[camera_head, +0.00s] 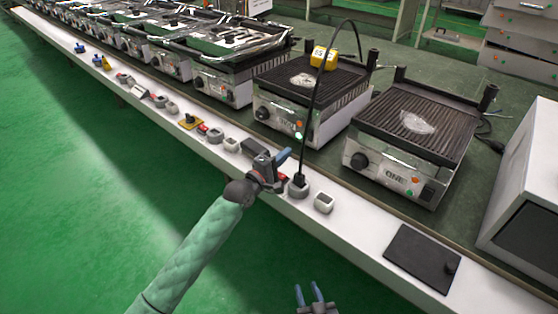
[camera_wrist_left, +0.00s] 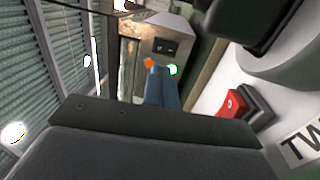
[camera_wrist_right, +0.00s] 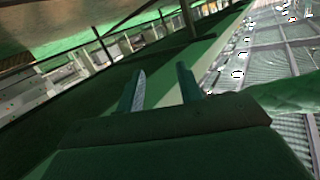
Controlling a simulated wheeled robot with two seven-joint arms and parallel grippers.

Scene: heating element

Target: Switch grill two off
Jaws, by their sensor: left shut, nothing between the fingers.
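Grill two (camera_head: 310,98) stands on the counter in the middle of the head view, with a dark knob and a bright green light on its front. In the left wrist view a red switch (camera_wrist_left: 236,103) in a dark frame sits beside a label reading "TW" (camera_wrist_left: 303,143). My left gripper (camera_head: 284,156) is in front of grill two, its blue fingers together and empty; they also show in the left wrist view (camera_wrist_left: 160,84), left of the red switch and apart from it. My right gripper (camera_head: 310,291) is open and empty, low in front of the counter.
Grill one (camera_head: 415,128) stands to the right, with a white box-like appliance (camera_head: 525,190) beyond it. A black cable rises from a socket (camera_head: 299,187) beside my left gripper. A yellow block (camera_head: 323,57) sits on grill two. Green floor is clear on the left.

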